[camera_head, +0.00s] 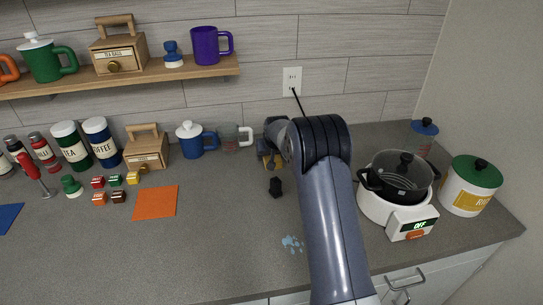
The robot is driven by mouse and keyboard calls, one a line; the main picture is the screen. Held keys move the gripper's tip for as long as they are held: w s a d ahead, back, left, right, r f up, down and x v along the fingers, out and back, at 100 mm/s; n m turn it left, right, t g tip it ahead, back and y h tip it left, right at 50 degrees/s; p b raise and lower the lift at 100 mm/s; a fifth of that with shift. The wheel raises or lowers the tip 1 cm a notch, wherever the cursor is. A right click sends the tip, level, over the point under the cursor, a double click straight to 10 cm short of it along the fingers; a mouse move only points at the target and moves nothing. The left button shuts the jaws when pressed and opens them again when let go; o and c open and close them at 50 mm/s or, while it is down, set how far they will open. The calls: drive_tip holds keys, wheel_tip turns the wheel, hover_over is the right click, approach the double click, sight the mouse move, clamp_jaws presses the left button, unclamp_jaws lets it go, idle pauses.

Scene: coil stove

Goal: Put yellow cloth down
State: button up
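No yellow cloth can be made out clearly. A small yellowish-brown patch (266,162) shows at the end of my arm, too small to identify. My gripper (274,170) is near the back of the grey counter, right of a glass mug, and mostly hidden by my own wrist. Whether its fingers are open or shut does not show. An orange cloth (156,202) lies flat left of my gripper. A blue cloth (8,216) lies at the far left edge. A light blue spill (291,243) is on the counter in front of my gripper.
A white cooker with a black pot (398,178) and a rice canister (470,186) stand right of my arm. Small coloured blocks (110,189) lie left. The front-left counter is clear.

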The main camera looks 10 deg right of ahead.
drive_tip(key=shift+o, duration=1.3)
drive_tip(key=shift+s+f, duration=0.15)
drive_tip(key=shift+f, duration=0.15)
drive_tip(key=shift+d+f, duration=0.1)
drive_tip(key=shift+d+r+p, duration=0.3)
drive_tip(key=shift+r+p, duration=0.15)
drive_tip(key=shift+p, duration=0.05)
drive_tip(key=shift+s+r+b, duration=0.2)
drive_tip(key=shift+r+b, duration=0.15)
drive_tip(key=shift+b, duration=0.05)
drive_tip(key=b+v, duration=0.1)
drive_tip(key=v, duration=1)
drive_tip(key=shift+a+r+b, duration=0.2)
drive_tip(key=shift+a+b, duration=0.1)
drive_tip(key=shift+b, duration=0.05)
drive_tip(key=shift+w, duration=0.1)
